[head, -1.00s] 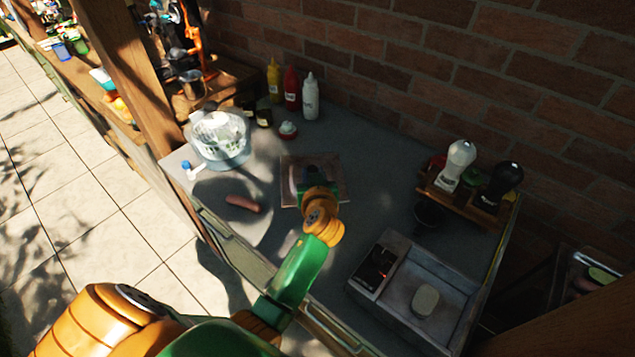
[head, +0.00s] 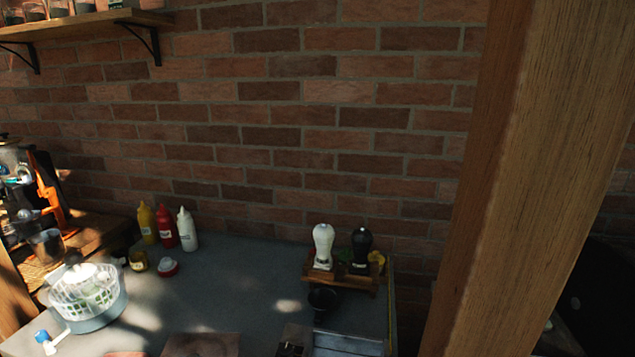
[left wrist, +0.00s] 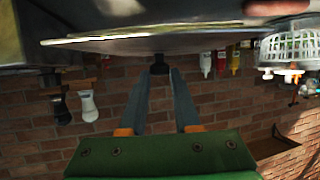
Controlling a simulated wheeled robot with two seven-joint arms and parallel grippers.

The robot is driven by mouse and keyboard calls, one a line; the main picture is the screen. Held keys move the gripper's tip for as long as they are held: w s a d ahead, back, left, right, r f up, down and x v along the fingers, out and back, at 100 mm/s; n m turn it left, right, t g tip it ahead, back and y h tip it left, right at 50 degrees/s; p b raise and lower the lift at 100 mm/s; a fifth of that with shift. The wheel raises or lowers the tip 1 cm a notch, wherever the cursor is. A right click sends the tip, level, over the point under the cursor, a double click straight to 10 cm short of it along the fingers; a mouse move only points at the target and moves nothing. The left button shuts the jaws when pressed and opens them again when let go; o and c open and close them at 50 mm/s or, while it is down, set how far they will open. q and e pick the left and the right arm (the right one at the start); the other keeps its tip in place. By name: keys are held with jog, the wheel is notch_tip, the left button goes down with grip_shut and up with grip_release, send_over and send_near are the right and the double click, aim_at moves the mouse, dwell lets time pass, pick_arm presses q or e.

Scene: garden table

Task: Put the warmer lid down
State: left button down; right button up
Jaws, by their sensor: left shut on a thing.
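The warmer lid (left wrist: 150,43) is a broad metal piece across the top of the upside-down left wrist view. Its dark knob (left wrist: 160,68) lies between the tips of my left gripper (left wrist: 160,76), which is shut on it. The lid's far side is hidden, and I cannot tell whether it touches anything beneath. Neither gripper nor the lid shows in the head view. The back edge of the grey metal warmer (head: 345,343) shows at the bottom of the head view; the rest is cut off.
A wooden rack (head: 345,280) with shakers and a black bowl (head: 322,300) stand at the right. The middle counter (head: 235,290) is clear. A wooden post (head: 520,180) rises at right.

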pick_arm(q)
jog(key=s+d+r+m+g+h+b, duration=0.2)
jog(key=s+d+r+m+g+h, duration=0.4)
jog(key=s+d+m+h, duration=0.3)
jog(key=s+r+m+h, duration=0.1)
jog(key=s+m+h, duration=0.1)
jog(key=s, duration=0.2)
jog(key=shift+d+r, duration=0.2)
jog(key=shift+w, duration=0.15)
